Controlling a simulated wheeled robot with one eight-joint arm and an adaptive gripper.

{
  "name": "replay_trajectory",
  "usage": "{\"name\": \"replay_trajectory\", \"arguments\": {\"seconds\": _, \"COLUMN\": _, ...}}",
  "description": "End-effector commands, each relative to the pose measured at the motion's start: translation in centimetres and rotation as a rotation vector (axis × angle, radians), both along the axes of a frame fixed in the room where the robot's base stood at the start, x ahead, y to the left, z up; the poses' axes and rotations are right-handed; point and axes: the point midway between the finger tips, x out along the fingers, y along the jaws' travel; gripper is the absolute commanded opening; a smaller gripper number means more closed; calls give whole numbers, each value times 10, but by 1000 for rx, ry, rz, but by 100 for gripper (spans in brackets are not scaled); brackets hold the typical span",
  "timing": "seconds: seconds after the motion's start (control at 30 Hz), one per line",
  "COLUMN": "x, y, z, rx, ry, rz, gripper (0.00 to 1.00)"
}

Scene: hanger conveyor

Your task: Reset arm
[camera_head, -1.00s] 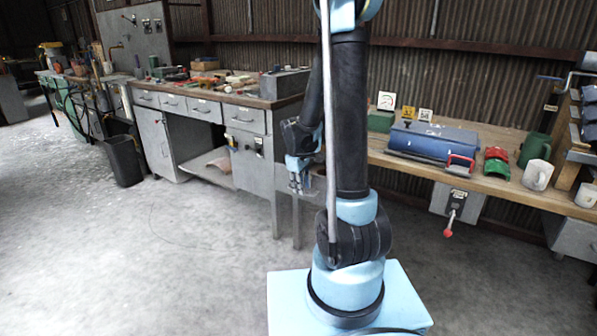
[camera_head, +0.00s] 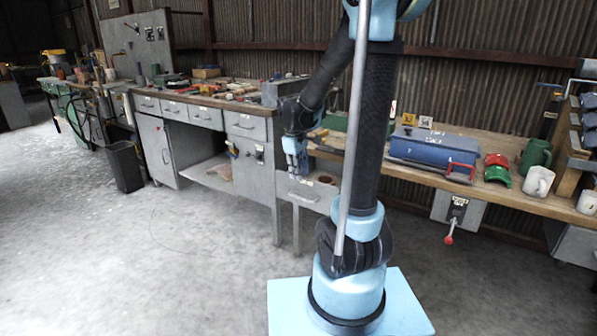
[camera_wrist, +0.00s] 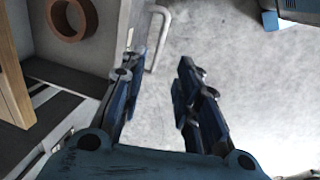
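My gripper (camera_head: 295,174) hangs fingers-down at the left end of the wooden bench, just left of my arm's column. The wrist view shows the ring (camera_wrist: 72,18) at upper left and the drawer's pale handle (camera_wrist: 160,38) beyond the fingers. I cannot tell whether the fingers touch the drawer.
The wooden bench (camera_head: 480,188) carries a blue toolbox (camera_head: 433,147), red and green curved pieces (camera_head: 497,172), a green mug (camera_head: 535,155) and a white mug (camera_head: 538,182). A grey workbench (camera_head: 245,125) stands left. A red-knobbed lever (camera_head: 450,226) hangs under the wooden bench.

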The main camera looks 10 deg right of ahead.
Motion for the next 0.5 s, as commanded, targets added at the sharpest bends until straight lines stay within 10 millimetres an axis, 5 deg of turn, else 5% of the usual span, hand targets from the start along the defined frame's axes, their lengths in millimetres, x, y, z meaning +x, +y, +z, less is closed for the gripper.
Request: {"name": "replay_trajectory", "arguments": {"seconds": 0.5, "x": -15, "y": -7, "z": 6, "rx": 12, "ry": -6, "rz": -38, "gripper": 30}}
